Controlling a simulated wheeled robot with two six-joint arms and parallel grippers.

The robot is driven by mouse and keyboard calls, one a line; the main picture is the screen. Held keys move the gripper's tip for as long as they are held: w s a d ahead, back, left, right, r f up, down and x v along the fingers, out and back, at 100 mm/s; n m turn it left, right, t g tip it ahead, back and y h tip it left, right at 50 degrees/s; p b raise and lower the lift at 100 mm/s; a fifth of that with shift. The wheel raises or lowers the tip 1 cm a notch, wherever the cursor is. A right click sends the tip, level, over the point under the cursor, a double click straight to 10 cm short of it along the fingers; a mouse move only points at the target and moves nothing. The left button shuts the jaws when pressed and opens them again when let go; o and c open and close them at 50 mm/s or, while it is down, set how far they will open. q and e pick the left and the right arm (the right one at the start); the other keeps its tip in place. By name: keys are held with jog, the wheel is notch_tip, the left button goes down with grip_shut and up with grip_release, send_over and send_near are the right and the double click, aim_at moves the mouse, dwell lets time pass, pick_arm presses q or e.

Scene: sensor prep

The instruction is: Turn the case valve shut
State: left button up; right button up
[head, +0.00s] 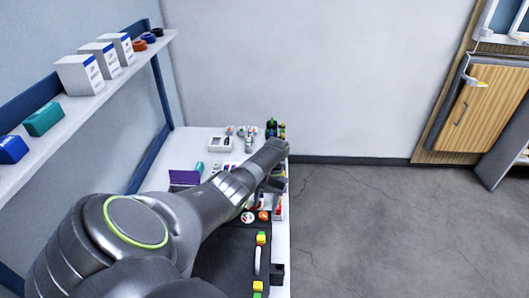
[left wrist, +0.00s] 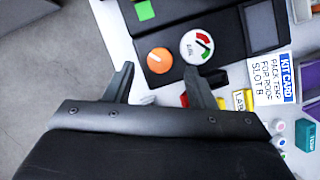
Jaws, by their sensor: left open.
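The case valve looks to be the round orange knob with a small white mark (left wrist: 159,60), on the dark case panel in the left wrist view. It also shows small in the head view (head: 264,216). A round white gauge with red and green bands (left wrist: 196,46) sits beside it. My left gripper (left wrist: 158,72) is open and empty, its two fingers pointing toward the knob, one on either side in the picture. I cannot tell the gap between fingertips and knob. In the head view my left arm reaches across the bench, and its fingertips are hard to make out. My right gripper is not in view.
A kit card (left wrist: 274,80) and a teal box (left wrist: 307,135) lie near the case. The black case (head: 230,260) has a pale handle (head: 257,262) at its right side. A shelf (head: 105,85) with white boxes runs along the left wall. Open floor lies right of the bench.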

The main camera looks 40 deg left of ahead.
pick_arm(q)
jog(key=v, duration=1.4)
jog(key=shift+r+b, duration=0.2)
jog(key=shift+b, duration=0.15)
